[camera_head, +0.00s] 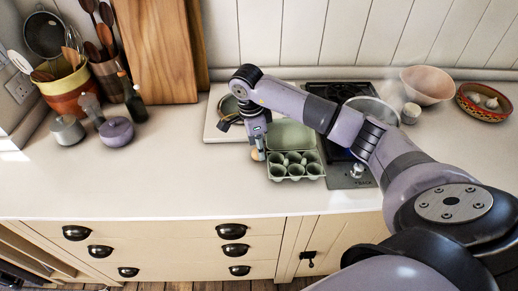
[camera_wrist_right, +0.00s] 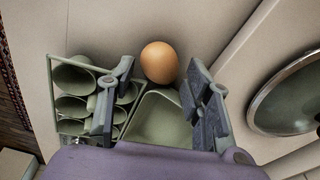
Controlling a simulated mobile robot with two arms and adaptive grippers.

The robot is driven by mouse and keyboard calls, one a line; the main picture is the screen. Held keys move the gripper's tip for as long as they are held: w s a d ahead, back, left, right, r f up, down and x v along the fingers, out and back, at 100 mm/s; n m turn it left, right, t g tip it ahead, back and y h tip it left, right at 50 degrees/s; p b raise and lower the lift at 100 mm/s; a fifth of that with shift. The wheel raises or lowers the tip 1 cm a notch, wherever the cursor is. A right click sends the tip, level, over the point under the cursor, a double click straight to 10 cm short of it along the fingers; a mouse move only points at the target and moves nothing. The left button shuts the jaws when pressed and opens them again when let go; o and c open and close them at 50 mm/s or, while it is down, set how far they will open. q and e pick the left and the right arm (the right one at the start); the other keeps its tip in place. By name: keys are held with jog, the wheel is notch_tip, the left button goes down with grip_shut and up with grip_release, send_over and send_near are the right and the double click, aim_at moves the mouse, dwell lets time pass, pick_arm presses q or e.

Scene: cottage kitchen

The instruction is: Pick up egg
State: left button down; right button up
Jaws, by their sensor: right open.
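A brown egg (camera_wrist_right: 159,62) shows in the right wrist view, close beside the green egg carton (camera_wrist_right: 57,105). In the head view the egg (camera_head: 258,154) is a small brown patch just under my right gripper (camera_head: 257,143), at the left side of the open carton (camera_head: 296,179). In the right wrist view my right gripper (camera_wrist_right: 156,80) is open, with one finger on each side of the egg and visible gaps to it. The carton's cups look empty. My left gripper is not in view.
A white board (camera_head: 215,112) with a round pan lies behind the gripper. A dark stove (camera_head: 345,92) with a pan stands right of the carton. A pink bowl (camera_head: 427,84) and a red bowl (camera_head: 484,102) stand further right. The counter at the front left is clear.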

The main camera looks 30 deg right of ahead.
jog(key=shift+d+f, duration=0.1)
jog(key=shift+f, duration=0.8)
jog(key=c, duration=0.5)
jog(key=shift+r, duration=0.1)
